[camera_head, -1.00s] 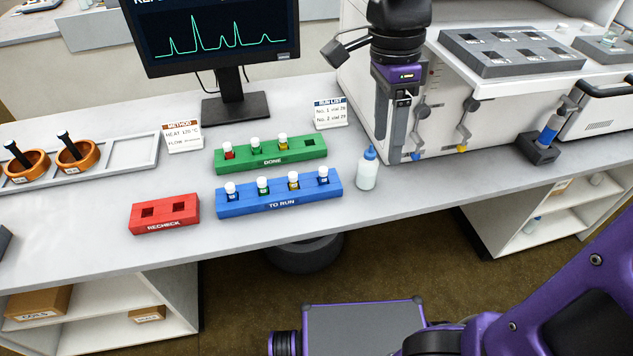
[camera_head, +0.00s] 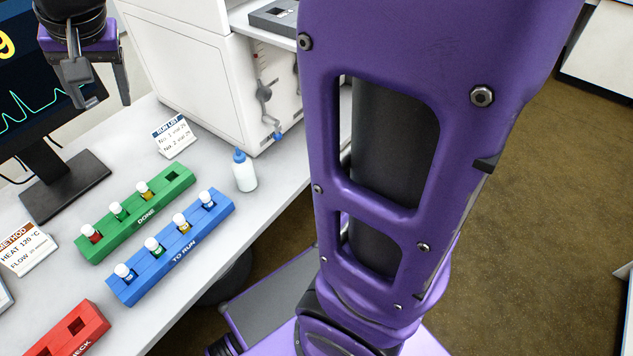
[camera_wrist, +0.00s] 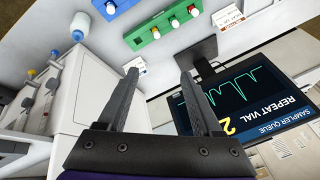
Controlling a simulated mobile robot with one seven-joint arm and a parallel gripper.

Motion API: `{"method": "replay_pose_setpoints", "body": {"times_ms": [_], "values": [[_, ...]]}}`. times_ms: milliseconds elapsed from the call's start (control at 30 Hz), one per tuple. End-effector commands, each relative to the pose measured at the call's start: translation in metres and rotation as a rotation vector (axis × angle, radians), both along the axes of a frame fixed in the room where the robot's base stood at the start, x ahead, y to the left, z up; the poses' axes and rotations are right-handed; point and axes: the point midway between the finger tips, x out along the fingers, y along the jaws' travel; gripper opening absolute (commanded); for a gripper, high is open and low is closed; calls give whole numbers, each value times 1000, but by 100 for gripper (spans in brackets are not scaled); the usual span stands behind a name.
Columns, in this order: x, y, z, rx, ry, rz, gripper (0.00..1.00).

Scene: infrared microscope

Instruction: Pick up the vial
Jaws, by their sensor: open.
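Several white-capped vials stand upright in the blue TO RUN rack (camera_head: 165,262), including the end vials (camera_head: 123,271) and (camera_head: 207,199). The green DONE rack (camera_head: 120,232) behind it holds three vials, with its right-end slot empty. Labels are too small to read, so I cannot tell which vial is meant. My gripper (camera_head: 97,85) is open and empty, raised in front of the monitor, well away from the racks. In the wrist view, my spread fingers (camera_wrist: 160,82) have nothing between them; the green rack (camera_wrist: 138,40) and part of the blue rack (camera_wrist: 122,8) show at the top.
A monitor (camera_wrist: 250,100) reads REPEAT VIAL with a partly visible number. A run list card (camera_head: 174,137), a method card (camera_head: 25,247), a blue-capped bottle (camera_head: 244,174) and a white instrument (camera_head: 185,70) stand around the racks. The red RECHECK rack (camera_head: 70,335) has empty slots.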

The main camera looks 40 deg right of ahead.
Motion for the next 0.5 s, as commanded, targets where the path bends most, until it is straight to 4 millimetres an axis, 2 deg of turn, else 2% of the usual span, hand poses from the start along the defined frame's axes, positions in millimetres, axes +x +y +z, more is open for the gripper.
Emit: {"method": "replay_pose_setpoints", "body": {"times_ms": [33,400,500], "values": [[-12,-3,-199,-160,398,1,67],[-9,0,-272,-158,389,3,67],[-8,0,-283,-158,386,3,67]]}}
